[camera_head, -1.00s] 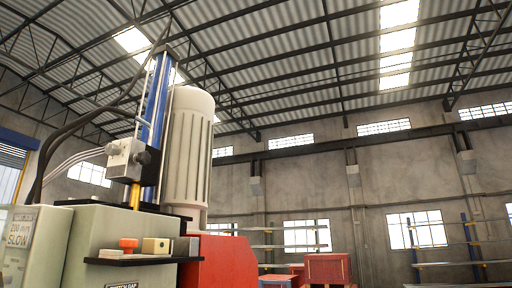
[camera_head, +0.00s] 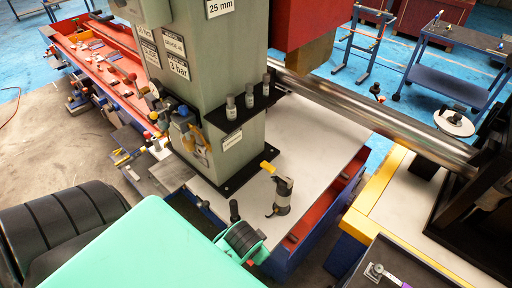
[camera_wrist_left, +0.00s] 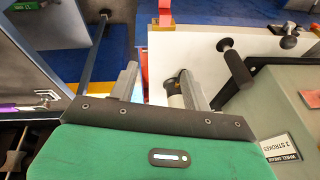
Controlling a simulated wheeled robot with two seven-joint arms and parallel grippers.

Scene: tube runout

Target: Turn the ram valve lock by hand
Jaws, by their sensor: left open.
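No part is labelled as the ram valve lock. In the head view, a small dark and silver upright fitting with a yellow lever (camera_head: 282,192) stands on the white deck beside the green-grey machine column (camera_head: 222,100). A cluster of small valve parts (camera_head: 187,132) sits on the column's left side. My teal left wrist comes in from the lower left, with its fingertips unclear there. In the left wrist view my left gripper (camera_wrist_left: 160,82) is open. A pale cylinder with a dark top (camera_wrist_left: 175,92) shows between and beyond its fingers, partly hidden by the right one. My right gripper is out of view.
A black shelf (camera_head: 240,110) on the column carries several grey cylinders. A long steel tube (camera_head: 380,115) runs to the right. A red tray (camera_head: 95,60) holds parts at upper left.

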